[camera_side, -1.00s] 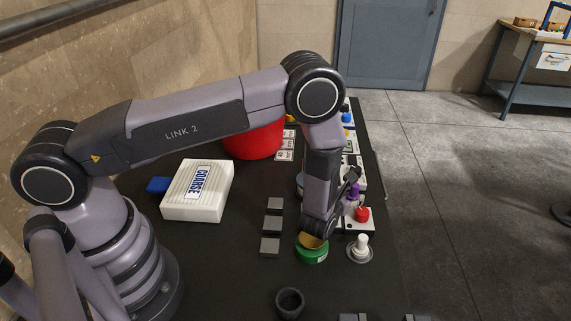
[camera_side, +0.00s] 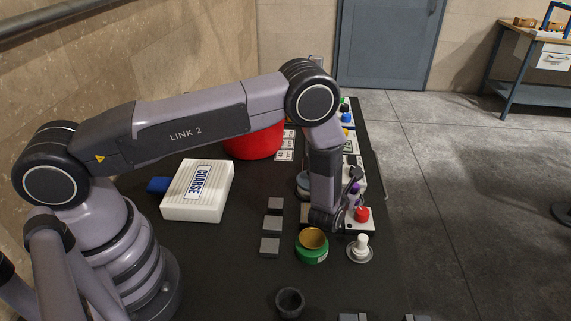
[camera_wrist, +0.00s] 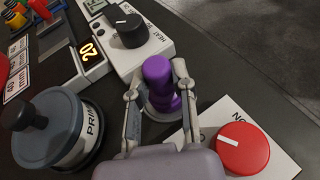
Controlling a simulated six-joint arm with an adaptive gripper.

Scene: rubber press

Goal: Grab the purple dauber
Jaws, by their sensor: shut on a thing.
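The purple dauber (camera_wrist: 158,80) stands between the two fingers of my gripper (camera_wrist: 160,88) in the wrist view. The fingers are shut on it, one on each side. Its base sits in or on a grey round holder (camera_wrist: 160,113), partly hidden by the fingers. In the side view only a small part of the purple dauber (camera_side: 355,194) shows behind my wrist, and the fingers there are mostly hidden.
A red knob (camera_wrist: 243,148) on a white panel is close at the right. A white box with a black knob (camera_wrist: 128,28) lies beyond the dauber. A PRIMER pot (camera_wrist: 45,128) stands at left. A green tin (camera_side: 311,251) and white dauber (camera_side: 360,246) stand nearby.

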